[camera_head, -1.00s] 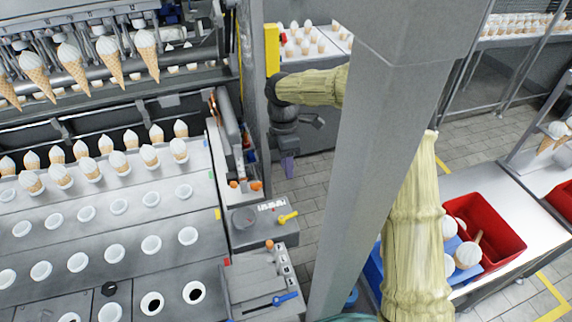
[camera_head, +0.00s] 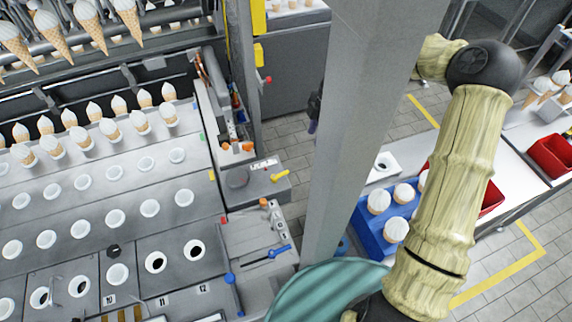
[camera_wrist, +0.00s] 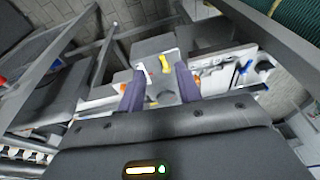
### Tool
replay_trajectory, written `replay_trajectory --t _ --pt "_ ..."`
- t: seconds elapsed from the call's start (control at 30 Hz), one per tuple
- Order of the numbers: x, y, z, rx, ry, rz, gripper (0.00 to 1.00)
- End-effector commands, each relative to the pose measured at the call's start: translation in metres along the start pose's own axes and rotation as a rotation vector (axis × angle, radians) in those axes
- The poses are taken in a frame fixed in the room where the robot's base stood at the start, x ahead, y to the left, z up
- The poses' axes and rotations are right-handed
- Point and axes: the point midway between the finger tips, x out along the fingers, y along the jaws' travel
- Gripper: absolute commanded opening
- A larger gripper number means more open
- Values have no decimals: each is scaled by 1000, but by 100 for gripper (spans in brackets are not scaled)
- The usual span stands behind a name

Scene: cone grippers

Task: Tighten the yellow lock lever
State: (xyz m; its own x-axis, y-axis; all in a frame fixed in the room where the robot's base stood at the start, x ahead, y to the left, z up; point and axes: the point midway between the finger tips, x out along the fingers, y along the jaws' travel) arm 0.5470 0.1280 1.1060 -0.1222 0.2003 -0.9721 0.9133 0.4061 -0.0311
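The yellow lock lever (camera_head: 280,175) sits on a small grey control box (camera_head: 255,186) at the right end of the cone machine. It points up and to the right in the head view. It also shows in the wrist view (camera_wrist: 165,64), just beyond the fingertips and between their lines. My gripper (camera_wrist: 160,80) is open, with its two purple fingers apart and nothing between them. The lever looks apart from both fingers. In the head view most of my gripper is hidden behind the grey column; only a dark purple bit shows at the column's left edge.
A blue lever (camera_head: 279,252) sits on the panel below the control box. An orange knob (camera_head: 264,202) is nearby. A thick grey column (camera_head: 350,130) stands right of the machine. Blue (camera_head: 373,236) and red crates are on the right-hand table. Tiled floor lies between.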

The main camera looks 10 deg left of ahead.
Motion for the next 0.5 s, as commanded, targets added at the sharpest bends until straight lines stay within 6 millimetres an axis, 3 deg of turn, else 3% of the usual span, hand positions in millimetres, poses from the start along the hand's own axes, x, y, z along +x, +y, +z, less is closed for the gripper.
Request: replay_trajectory --t 0.2,0.5 --pt "-16 -25 29 -11 101 124 34" --pt "-27 -39 40 -29 155 226 34"
